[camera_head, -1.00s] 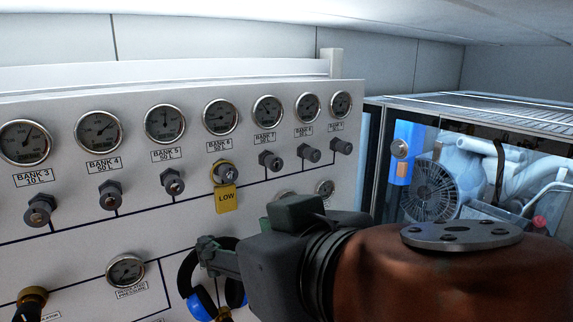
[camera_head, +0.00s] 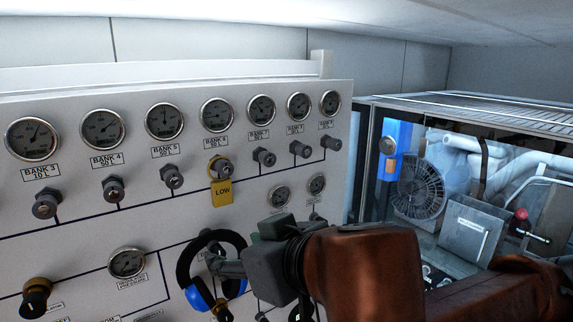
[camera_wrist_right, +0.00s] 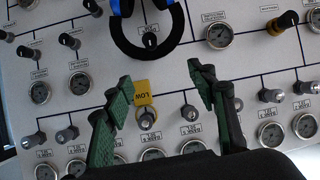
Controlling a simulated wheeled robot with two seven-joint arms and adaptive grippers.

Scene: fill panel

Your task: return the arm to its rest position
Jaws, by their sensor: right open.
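My right gripper (camera_head: 238,248) is open and empty, in front of the lower part of the white gauge panel (camera_head: 75,215). In the right wrist view my right gripper (camera_wrist_right: 163,88) shows two green-padded fingers spread wide, with only the panel behind them. My brown right arm comes in from the lower right and hides part of the panel's lower right. My left gripper is in neither view.
A yellow LOW tag (camera_head: 222,192) hangs on the BANK 6 valve. Black and blue ear defenders (camera_head: 200,296) hang on the panel beside my right gripper. A glass-sided machine cabinet (camera_head: 460,99) stands at the right, close to my arm.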

